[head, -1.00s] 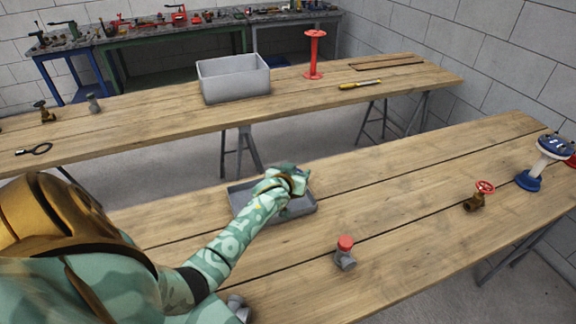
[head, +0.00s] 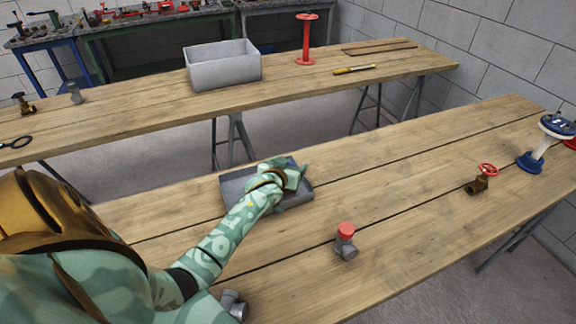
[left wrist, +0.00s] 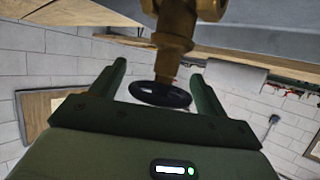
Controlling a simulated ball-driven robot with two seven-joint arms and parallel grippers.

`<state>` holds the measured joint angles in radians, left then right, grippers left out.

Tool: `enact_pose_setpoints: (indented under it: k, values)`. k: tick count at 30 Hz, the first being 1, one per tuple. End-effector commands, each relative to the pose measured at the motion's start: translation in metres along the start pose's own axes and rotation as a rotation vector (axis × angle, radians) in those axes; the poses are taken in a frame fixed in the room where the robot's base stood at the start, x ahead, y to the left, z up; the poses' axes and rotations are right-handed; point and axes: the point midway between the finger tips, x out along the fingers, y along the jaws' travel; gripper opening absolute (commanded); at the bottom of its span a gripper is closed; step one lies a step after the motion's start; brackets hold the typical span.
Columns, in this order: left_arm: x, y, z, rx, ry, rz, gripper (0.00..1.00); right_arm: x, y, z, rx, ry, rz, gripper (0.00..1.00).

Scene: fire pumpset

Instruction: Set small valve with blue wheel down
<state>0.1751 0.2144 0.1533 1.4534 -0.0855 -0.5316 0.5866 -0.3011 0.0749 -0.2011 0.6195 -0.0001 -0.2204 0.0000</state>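My left gripper (head: 295,178) is over the grey tray (head: 302,202) on the near bench, fingers pointing down; the arm hides what it is at in the head view. In the left wrist view a brass valve (left wrist: 175,35) with a dark, nearly black-blue wheel (left wrist: 160,93) is between the two fingers of the left gripper (left wrist: 160,75). The fingers stand apart, with a gap visible beside the wheel on the left; on the right, finger and wheel nearly meet. Whether the valve touches the tray floor is hidden. My right gripper is not in view.
A grey fitting with a red cap (head: 346,243) stands right of the tray. A brass valve with a red wheel (head: 484,178) and a blue-and-white part (head: 541,145) are farther right. Another grey fitting (head: 234,303) is beside my arm. Bench boards between are clear.

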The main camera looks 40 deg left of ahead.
Motion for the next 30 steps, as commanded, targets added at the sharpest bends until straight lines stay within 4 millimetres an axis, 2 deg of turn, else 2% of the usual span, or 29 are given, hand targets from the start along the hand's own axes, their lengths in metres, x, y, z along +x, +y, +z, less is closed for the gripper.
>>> enact_pose_setpoints:
  k: [8, 11, 21, 25, 30]
  values:
    - [-0.002, 0.000, -0.004, 0.000, 0.001, 0.000, 0.75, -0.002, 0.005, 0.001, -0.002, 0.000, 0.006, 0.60]
    - [-0.016, 0.001, -0.004, -0.002, 0.001, 0.002, 0.75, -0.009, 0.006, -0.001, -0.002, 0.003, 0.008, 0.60]
    - [-0.094, 0.000, -0.005, -0.002, 0.001, 0.000, 0.75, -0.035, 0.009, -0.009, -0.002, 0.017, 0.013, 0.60]
    - [-0.112, 0.000, -0.004, -0.002, 0.001, -0.001, 0.75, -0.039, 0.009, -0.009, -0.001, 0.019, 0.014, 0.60]
    - [-0.121, 0.000, -0.003, 0.000, 0.001, -0.001, 0.75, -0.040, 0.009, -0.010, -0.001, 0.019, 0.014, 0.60]
